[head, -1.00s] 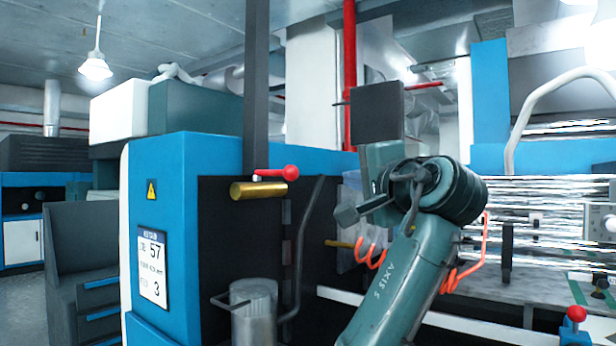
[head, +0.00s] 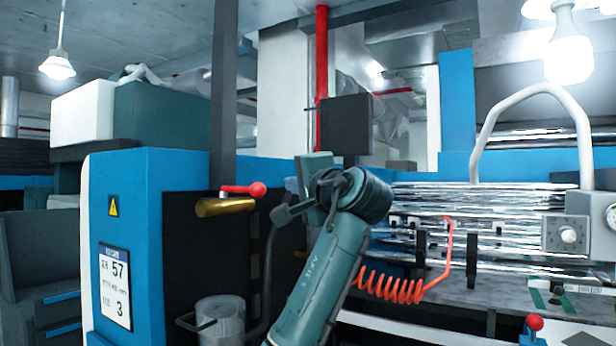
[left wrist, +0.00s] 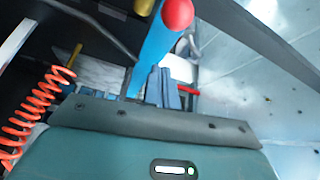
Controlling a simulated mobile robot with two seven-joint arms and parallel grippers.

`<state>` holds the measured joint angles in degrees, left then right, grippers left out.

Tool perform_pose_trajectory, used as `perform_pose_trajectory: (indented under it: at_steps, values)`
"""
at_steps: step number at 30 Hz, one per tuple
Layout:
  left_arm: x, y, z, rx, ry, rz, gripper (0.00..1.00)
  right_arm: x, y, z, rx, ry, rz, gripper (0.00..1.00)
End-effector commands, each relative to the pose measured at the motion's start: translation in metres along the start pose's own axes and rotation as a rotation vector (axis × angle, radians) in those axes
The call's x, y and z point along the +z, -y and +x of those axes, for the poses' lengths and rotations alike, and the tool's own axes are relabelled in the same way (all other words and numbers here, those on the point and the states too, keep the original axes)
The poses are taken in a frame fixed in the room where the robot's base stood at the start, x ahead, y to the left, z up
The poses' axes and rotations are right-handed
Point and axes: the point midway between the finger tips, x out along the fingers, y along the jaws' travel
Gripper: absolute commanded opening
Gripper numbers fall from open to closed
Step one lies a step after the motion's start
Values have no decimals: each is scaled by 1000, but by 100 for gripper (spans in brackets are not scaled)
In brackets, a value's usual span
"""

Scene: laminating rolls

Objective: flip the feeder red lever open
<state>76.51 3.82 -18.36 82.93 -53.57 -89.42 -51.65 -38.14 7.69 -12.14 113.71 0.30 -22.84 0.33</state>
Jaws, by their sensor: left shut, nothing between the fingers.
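The red lever (head: 240,189) has a round red knob at its right end and lies nearly level above a brass cylinder (head: 225,207) on the blue machine's dark side. In the left wrist view the red knob (left wrist: 177,14) is at the top, beyond the fingers. My left gripper (head: 280,214) is small and dark in the head view, just right of and below the knob, seemingly apart from it. In the left wrist view its fingers (left wrist: 163,88) are together and empty. My right gripper is not in view.
A blue machine cabinet (head: 165,190) stands left, with a grey post (head: 224,90) above the lever. A metal cylinder (head: 221,315) is below. Shiny rollers (head: 480,205) and a second red knob (head: 534,322) are right. An orange coiled hose (head: 395,290) hangs near my arm.

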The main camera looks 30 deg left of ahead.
Motion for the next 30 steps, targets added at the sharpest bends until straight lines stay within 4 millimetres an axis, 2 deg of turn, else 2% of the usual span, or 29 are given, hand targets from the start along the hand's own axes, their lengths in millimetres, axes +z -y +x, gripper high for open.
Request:
perform_pose_trajectory:
  at_steps: [1, 3, 12, 30]
  values:
    - [0, 4, 12, 1, 3, 3, 0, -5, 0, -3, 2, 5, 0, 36]
    - [3, 2, 20, -1, 1, 0, 0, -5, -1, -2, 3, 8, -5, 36]
    - [33, 0, 7, 0, -1, 1, 0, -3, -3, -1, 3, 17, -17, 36]
    - [44, 0, 8, 0, 1, 0, 0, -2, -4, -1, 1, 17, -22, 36]
